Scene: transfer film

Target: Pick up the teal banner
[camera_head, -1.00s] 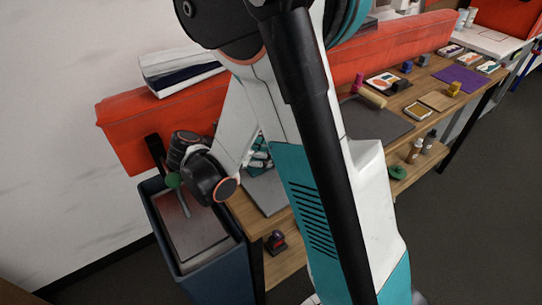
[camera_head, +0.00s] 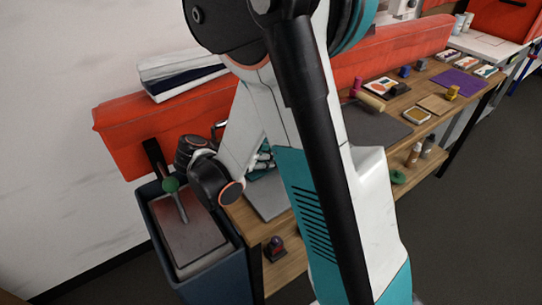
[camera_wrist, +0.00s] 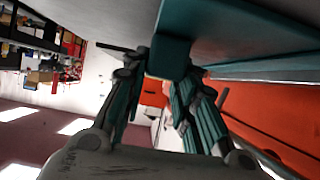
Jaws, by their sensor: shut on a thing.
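In the wrist view, a flat teal piece, which I take to be the teal banner (camera_wrist: 250,32), spans the top right. A narrower teal part of it lies between the fingertips of my gripper (camera_wrist: 166,64), and the gripper is shut on it. In the head view my gripper (camera_head: 263,160) shows only in part, as teal and white finger links behind my arm, above the near end of the wooden bench. The banner cannot be made out in the head view; my arm hides much of that area.
A blue bin (camera_head: 225,279) with a grey-brown board stands at the bench's near end. Orange-red padded panels (camera_head: 130,122) run behind the bench, with folded cloths (camera_head: 180,72) on top. A grey mat (camera_head: 378,127), stamps and cards occupy the benchtop. The floor at right is clear.

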